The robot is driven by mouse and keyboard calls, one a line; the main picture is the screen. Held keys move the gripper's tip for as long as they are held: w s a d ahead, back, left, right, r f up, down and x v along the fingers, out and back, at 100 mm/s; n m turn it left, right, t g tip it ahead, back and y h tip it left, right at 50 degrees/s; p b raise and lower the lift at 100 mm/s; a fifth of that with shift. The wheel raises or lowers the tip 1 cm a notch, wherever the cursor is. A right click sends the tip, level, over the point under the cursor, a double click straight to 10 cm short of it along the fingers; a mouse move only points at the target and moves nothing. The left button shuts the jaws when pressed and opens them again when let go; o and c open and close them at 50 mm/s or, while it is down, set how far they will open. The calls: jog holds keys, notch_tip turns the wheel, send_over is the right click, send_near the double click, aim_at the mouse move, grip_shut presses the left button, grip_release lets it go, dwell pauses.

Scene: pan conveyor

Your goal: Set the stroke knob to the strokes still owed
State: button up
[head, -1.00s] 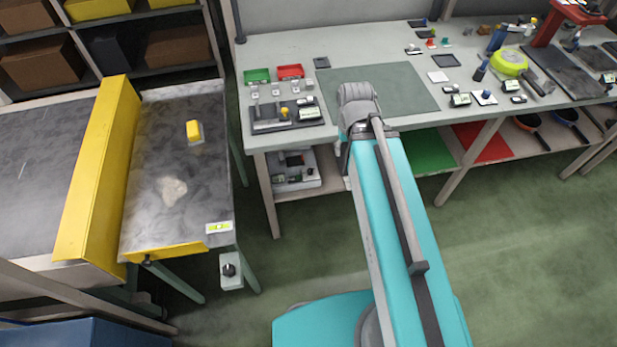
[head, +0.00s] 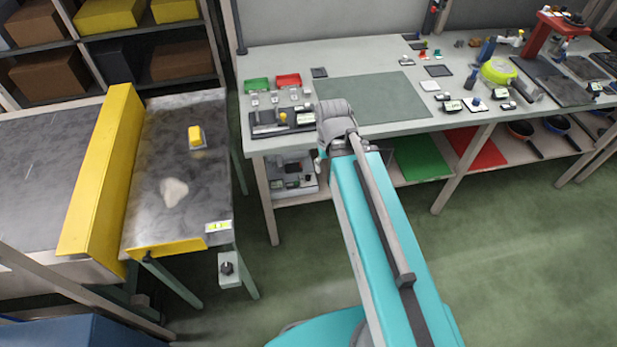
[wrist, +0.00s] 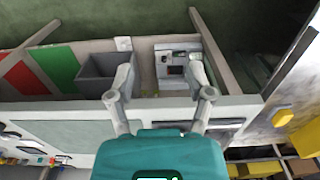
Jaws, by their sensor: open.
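A black knob (head: 227,268) sits on a small pale box hanging at the front right corner of the pan conveyor (head: 150,215) in the head view. Its setting is too small to read. A small label or display with yellow-green marks (head: 217,227) lies above it on the conveyor's corner. My gripper (wrist: 160,95) is open and empty in the wrist view, its two fingers apart over the workbench edge and lower shelf.
The workbench (head: 240,70) carries red and green trays, small devices and tools. A grey machine (wrist: 180,65) stands on its lower shelf. A yellow block (head: 196,137) and a pale patch lie on the conveyor. A yellow guard (head: 100,175) crosses it. Green floor is open at right.

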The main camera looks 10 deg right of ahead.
jog(key=w+f+n+t+y+b, duration=0.15)
jog(key=w+f+b, duration=0.35)
jog(key=f+b, duration=0.6)
jog(key=w+f+n+b, duration=0.2)
jog(key=w+f+b, duration=0.3)
jog(key=f+b, duration=0.6)
jog(key=w+f+n+b, duration=0.1)
jog(key=w+f+b, duration=0.4)
jog(key=f+b, duration=0.55)
jog(key=n+t+y+b, duration=0.2)
jog(key=n+b, duration=0.2)
jog(key=b, duration=0.1)
send_near(308, 176)
jog(key=shift+a+f+g+h, duration=0.15)
jog(key=shift+a+f, duration=0.1)
jog(key=shift+f, duration=0.3)
jog(key=shift+a+f+g+h, duration=0.1)
jog(key=shift+a+f, duration=0.15)
jog(key=shift+f, duration=0.35)
jog(key=shift+w+d+n, duration=0.1)
jog(key=shift+w+n, duration=0.15)
jog(key=shift+w, duration=0.25)
jog(key=shift+b+x, duration=3.35)
jog(key=shift+x, duration=0.35)
